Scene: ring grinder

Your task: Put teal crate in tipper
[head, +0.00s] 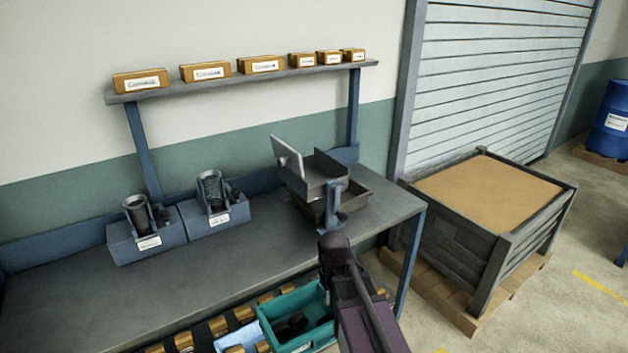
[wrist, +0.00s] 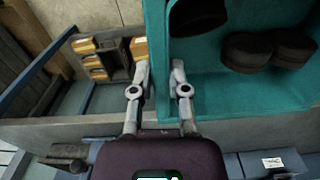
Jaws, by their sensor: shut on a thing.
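The teal crate (head: 302,343) is at the bottom of the head view, in front of the bench's front edge. It holds several dark round parts. In the wrist view the crate (wrist: 220,98) fills the right side. My gripper (wrist: 160,76) is shut on the crate's wall, one finger on each side of it. The fingers are hidden behind my arm in the head view. The tipper (head: 328,167), a dark tray with a light upright plate on a blue stand, sits empty-looking on the right end of the bench.
The grey bench (head: 190,275) has two blue fixtures (head: 147,243) (head: 213,219) with dark cylinders at its left. Several small boxes stand on the shelf (head: 240,78) above. A large crate (head: 468,270) stands right of the bench. The bench top before the tipper is clear.

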